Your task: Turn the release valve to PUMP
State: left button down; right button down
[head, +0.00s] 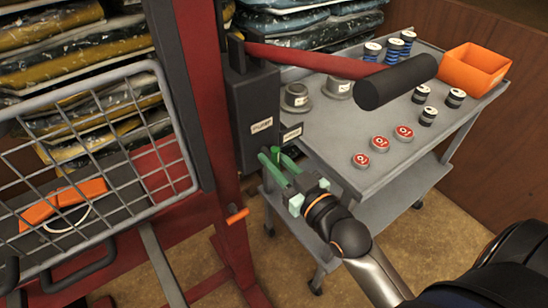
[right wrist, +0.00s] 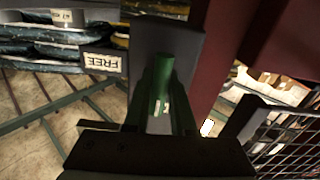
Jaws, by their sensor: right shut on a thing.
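The release valve shows as a green lever (head: 276,151) low on the dark pump block (head: 256,100) of the red lift. A PUMP label (head: 262,126) is on the block's face, and a second small label plate (head: 291,133) sticks out to its right; in the right wrist view this plate reads FREE (right wrist: 103,61). My right gripper (head: 275,164), with green fingers, is shut on the lever. In the right wrist view the green lever (right wrist: 162,82) stands between the fingers, which hide part of it. My left gripper is not in view.
A red pump bar with a black grip (head: 396,81) reaches over the grey cart (head: 330,125). The cart carries an orange bin (head: 473,67), red-topped discs (head: 380,143) and several small cans. A wire basket (head: 100,170) is at left, with bags on shelves behind.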

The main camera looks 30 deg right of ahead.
jog(key=shift+r+n+p, duration=0.25)
jog(key=shift+n+p, duration=0.05)
jog(key=shift+p, duration=0.2)
jog(key=shift+n+p, duration=0.3)
jog(key=shift+p, duration=0.1)
jog(key=shift+f+n+p, duration=0.15)
jog(key=shift+n+p, duration=0.15)
jog(key=shift+p, duration=0.05)
jog(key=shift+f, duration=0.1)
jog(key=c, duration=0.8)
grip_release()
jog(key=shift+c, duration=0.2)
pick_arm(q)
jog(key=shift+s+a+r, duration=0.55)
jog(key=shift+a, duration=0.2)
